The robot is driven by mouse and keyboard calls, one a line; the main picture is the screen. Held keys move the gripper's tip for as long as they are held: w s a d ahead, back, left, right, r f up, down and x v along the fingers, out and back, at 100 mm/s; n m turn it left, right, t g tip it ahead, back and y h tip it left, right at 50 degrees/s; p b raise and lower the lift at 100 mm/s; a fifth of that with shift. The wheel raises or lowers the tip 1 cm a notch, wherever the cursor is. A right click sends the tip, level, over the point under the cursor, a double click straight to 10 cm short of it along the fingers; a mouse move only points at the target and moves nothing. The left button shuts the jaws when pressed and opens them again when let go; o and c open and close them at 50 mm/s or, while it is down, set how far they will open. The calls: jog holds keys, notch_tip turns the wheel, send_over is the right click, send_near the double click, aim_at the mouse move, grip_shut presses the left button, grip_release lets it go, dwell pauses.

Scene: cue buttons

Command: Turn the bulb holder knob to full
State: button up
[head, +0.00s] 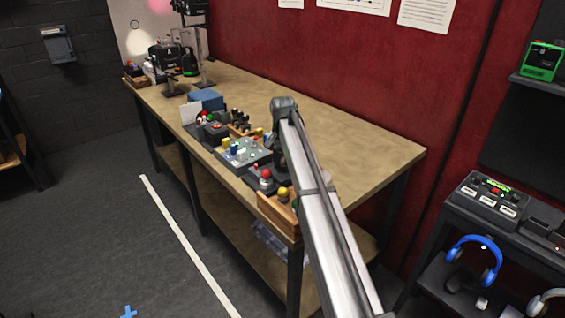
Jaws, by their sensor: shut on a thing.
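My arm reaches in from the bottom right of the head view and bends down at its top over the workbench (340,133). My gripper is hidden behind my arm, so its fingertips and what they touch do not show. Just left of the arm, a grey control panel (243,152) carries small yellow, blue and green parts. A dark box with a red ball-topped lever (265,174) stands near the front edge. I cannot tell which of these small parts is the bulb holder knob, or how far it is turned.
A wooden box with a yellow ball (282,191) sits at the bench's front corner. A blue box (206,100) and a black stand (200,60) are farther back. The bench's right part is clear. A dark shelf holds blue headphones (480,248).

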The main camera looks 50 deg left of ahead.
aim_at(283, 165)
jog(key=shift+f+m, duration=0.1)
jog(key=shift+m, duration=0.3)
jog(key=o, duration=1.1)
jog(key=shift+c, duration=0.2)
notch_tip(283, 165, up, 14)
jog(key=shift+w, duration=0.1)
dwell(0.5)
